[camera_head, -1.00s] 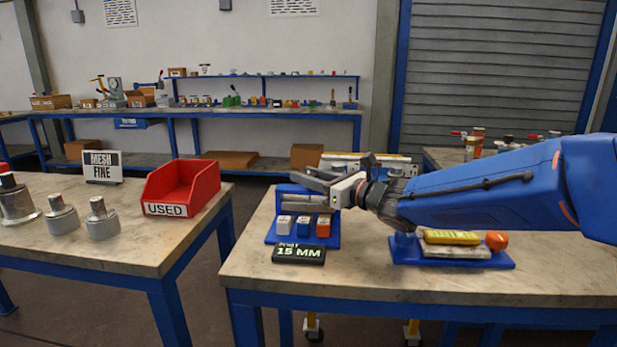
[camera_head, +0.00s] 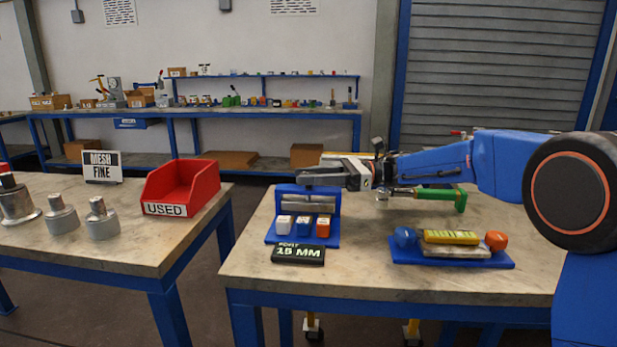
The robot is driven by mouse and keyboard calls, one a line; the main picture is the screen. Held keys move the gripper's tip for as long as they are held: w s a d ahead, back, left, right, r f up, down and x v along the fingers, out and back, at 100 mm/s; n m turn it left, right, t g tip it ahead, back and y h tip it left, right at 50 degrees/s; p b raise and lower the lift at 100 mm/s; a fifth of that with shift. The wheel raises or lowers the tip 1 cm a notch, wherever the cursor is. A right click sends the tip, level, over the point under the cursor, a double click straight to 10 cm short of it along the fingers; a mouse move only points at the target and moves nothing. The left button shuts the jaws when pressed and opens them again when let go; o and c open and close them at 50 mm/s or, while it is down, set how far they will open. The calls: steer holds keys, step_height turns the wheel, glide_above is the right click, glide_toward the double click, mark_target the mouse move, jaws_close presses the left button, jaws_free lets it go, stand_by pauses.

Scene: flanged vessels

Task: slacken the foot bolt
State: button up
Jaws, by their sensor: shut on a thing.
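My gripper (camera_head: 318,178) reaches in from the right above the right bench, its grey fingers pointing left over the blue stand (camera_head: 276,238). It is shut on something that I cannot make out. The stand holds a silver cylinder (camera_head: 308,210) lying across it, just below the fingers. A white block (camera_head: 284,225), a blue block (camera_head: 304,226) and an orange block (camera_head: 323,226) sit on its front. I cannot pick out the foot bolt.
A green bracket-like part (camera_head: 440,196) shows below my arm. A blue tray (camera_head: 455,264) holds a yellow block (camera_head: 451,237), a blue knob (camera_head: 404,237) and an orange knob (camera_head: 497,241). The left bench bears a red USED bin (camera_head: 182,187) and several metal vessels (camera_head: 102,220). A gap separates the benches.

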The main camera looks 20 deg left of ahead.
steer(key=n+g+h, duration=0.4)
steer(key=g, duration=0.1)
steer(key=shift+n+g+h, duration=0.4)
stand_by(0.3)
steer(key=o, duration=1.1)
steer(key=shift+c, duration=0.2)
